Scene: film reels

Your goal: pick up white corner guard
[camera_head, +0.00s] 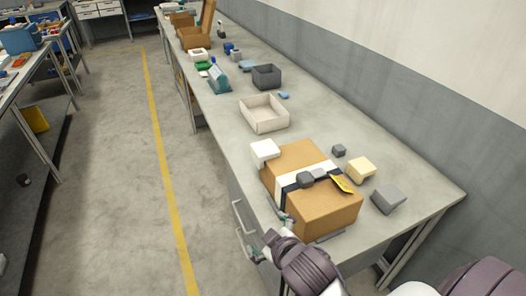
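The white corner guard (265,150) is a small white block-like piece at the far left corner of the cardboard box (318,210). I cannot tell whether it rests on the box or on the bench beside it. My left gripper (269,236) is at the near left edge of the bench, beside the box's near end and well short of the white guard. Its fingers look spread apart, with nothing visible between them. My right gripper is out of view; only part of an arm shows at the lower right.
A cream block (361,169) and grey blocks (388,199) (339,150) lie right of the box. A dark item and yellow piece lie on its top. An open pale tray (264,126) and grey bin (266,77) stand farther back. The wall bounds the bench's right side.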

